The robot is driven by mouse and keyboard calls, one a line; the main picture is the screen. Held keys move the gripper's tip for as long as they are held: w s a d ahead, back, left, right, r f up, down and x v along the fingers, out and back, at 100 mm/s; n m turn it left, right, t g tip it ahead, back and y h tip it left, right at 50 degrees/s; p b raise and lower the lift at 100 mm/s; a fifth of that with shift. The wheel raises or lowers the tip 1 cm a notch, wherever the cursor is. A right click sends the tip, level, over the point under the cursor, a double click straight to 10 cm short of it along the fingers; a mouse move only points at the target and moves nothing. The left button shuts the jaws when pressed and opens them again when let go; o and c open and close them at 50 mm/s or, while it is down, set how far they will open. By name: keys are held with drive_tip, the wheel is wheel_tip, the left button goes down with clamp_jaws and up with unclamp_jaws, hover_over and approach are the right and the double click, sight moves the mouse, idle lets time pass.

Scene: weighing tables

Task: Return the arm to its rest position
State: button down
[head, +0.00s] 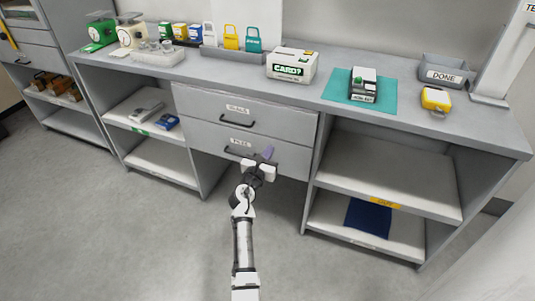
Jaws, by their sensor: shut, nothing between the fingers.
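My arm shows in the head view, reaching up from the bottom middle towards the drawers. My gripper (264,157) is at its far end, shut and empty, in front of the lower drawer (283,159). From this view I cannot tell whether it touches the drawer front. The lower drawer has a dark handle (238,152) just left of my gripper. The upper drawer (280,122) is above it, and both look closed.
The grey counter (410,126) holds a white box (293,65), a teal mat (386,100), a DONE tray (446,72), a yellow device (436,100) and scales (100,34). Open shelves (385,172) flank the drawers. The floor (140,235) around my arm is clear.

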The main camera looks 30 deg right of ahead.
drive_tip(key=shift+s+a, duration=0.3)
drive_tip(key=shift+a, duration=0.05)
